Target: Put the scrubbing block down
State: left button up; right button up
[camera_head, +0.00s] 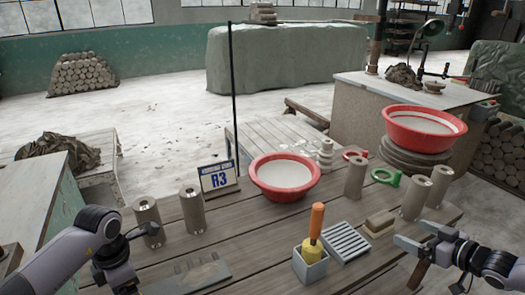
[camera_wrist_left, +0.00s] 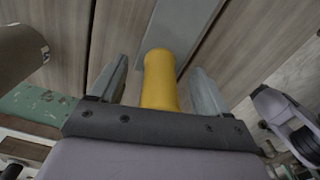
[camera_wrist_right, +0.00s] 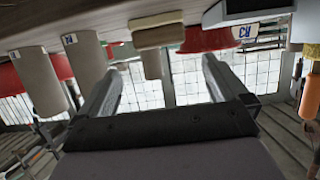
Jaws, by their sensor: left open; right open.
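The scrubbing block, which I take to be the small tan and brown layered block (camera_head: 379,223), rests on the wooden table right of the slotted grey rack (camera_head: 345,242). It shows upside down in the right wrist view (camera_wrist_right: 157,34). My right gripper (camera_head: 411,234) is open and empty, just right of the block and apart from it. My left gripper (camera_head: 128,252) is open at the table's left. In the left wrist view a yellow handle (camera_wrist_left: 159,80) lies between its fingers, with a flat grey strip (camera_wrist_left: 180,35) beyond. Whether the fingers touch the handle I cannot tell.
An orange-handled brush (camera_head: 316,222) stands in a grey holder (camera_head: 310,266). Grey-brown cylinders (camera_head: 356,178) stand at right and left. A red basin (camera_head: 285,178), a green ring tool (camera_head: 386,177) and a sign (camera_head: 219,178) stand farther back. Bare planks lie mid-table.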

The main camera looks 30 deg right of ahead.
jog(key=s+a+f+g, duration=0.2)
jog(key=s+a+f, duration=0.3)
jog(key=a+f, duration=0.25)
jog(key=s+a+f+g, duration=0.1)
jog(key=s+a+f, duration=0.3)
jog(key=a+f, duration=0.4)
jog(key=w+a+r+n+y, duration=0.1)
jog(key=w+a, duration=0.1)
jog(key=a, duration=0.9)
jog(key=w+a+n+y, duration=0.1)
jog(key=w+a, duration=0.1)
jog(key=a, duration=0.9)
jog(key=shift+a+r+g, duration=0.3)
jog(key=shift+a+r, duration=0.05)
jog(key=c, duration=0.3)
